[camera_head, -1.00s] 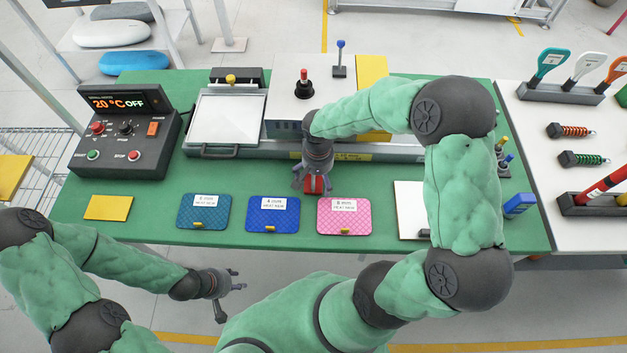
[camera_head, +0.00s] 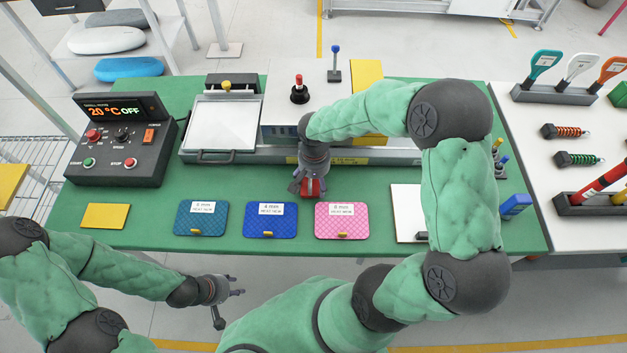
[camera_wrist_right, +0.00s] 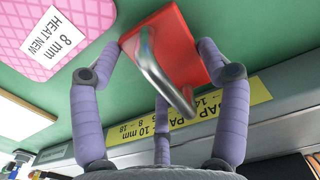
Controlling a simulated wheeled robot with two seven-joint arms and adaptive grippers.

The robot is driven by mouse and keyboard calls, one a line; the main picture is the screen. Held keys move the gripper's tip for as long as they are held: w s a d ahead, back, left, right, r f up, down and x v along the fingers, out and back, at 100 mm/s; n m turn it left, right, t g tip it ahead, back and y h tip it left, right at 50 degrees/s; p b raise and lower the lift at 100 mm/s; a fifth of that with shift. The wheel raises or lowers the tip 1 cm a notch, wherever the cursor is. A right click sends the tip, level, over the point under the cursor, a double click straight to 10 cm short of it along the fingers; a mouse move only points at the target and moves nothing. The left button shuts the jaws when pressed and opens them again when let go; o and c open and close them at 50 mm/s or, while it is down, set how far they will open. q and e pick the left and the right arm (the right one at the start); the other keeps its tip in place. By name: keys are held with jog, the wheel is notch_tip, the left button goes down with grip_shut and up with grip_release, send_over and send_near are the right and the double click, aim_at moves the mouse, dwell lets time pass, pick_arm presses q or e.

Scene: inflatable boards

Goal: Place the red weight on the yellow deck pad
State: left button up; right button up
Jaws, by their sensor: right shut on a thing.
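The red weight (camera_head: 317,187) is at the front of the heat press, in my right gripper (camera_head: 309,188). In the right wrist view the weight (camera_wrist_right: 180,45) is a red block with a shiny metal handle (camera_wrist_right: 160,75), and purple fingers close in around it. I cannot tell whether it touches the green table. The flat yellow pad (camera_head: 105,216) lies bare at the table's left front, well left of the weight. My left gripper (camera_head: 232,289) is empty and open in front of the table edge.
Teal (camera_head: 201,218), blue (camera_head: 270,220) and pink (camera_head: 342,220) pads lie in a row between the yellow pad and the weight's right. A control box (camera_head: 120,140) stands behind the yellow pad. Another yellow sheet (camera_head: 367,75) is at the back.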

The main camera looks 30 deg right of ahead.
jog(key=s+a+r+p, duration=0.4)
jog(key=s+a+r, duration=0.3)
jog(key=a+r, duration=0.5)
